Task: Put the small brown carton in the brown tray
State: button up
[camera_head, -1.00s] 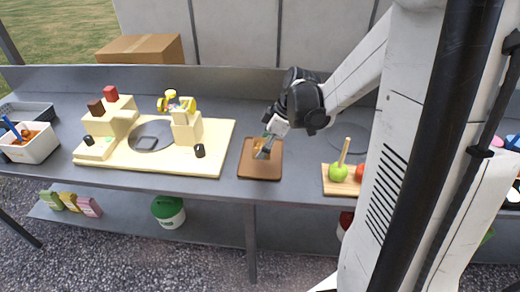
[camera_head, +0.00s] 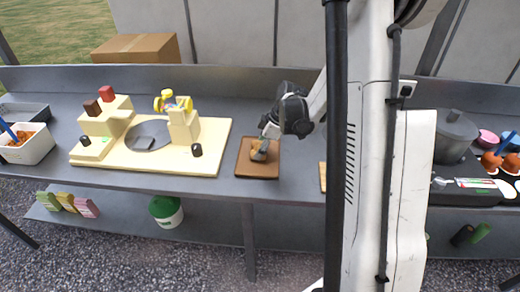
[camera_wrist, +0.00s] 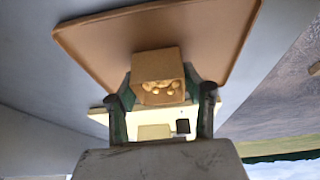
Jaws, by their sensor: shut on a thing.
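The small brown carton (camera_wrist: 155,62), open-topped with pale nut-like pieces inside, is between the fingers of my gripper (camera_wrist: 162,92). In the head view, my gripper (camera_head: 262,148) is over the tray and the carton (camera_head: 259,155) is partly hidden by it. The gripper is shut on the carton. The carton is within the tray's outline; I cannot tell whether it touches the tray's surface.
A cream stepped stand (camera_head: 180,165) with small blocks is left of the tray. A white bin (camera_head: 28,146) stands at the far left. A wooden board (camera_head: 322,177) shows partly behind my column. A pot (camera_head: 455,137) is at the right. The counter behind the tray is clear.

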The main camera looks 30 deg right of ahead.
jog(key=shift+f, duration=0.35)
jog(key=o, duration=1.1)
jog(key=shift+r, duration=0.1)
jog(key=shift+r, duration=0.15)
jog(key=v, duration=1.1)
jog(key=s+a+r+m+t+h, duration=0.1)
jog(key=s+a+r+m, duration=0.3)
jog(key=a, duration=0.3)
jog(key=s+a+r+m+h, duration=0.1)
jog(key=s+a+r, duration=0.4)
jog(key=a+r, duration=0.1)
jog(key=s+a+m+t+h, duration=0.1)
jog(key=s+a+m+t, duration=0.2)
jog(key=s, duration=0.7)
jog(key=shift+s+a+r+m, duration=0.3)
jog(key=shift+a+m, duration=1)
jog(key=shift+a, duration=1.05)
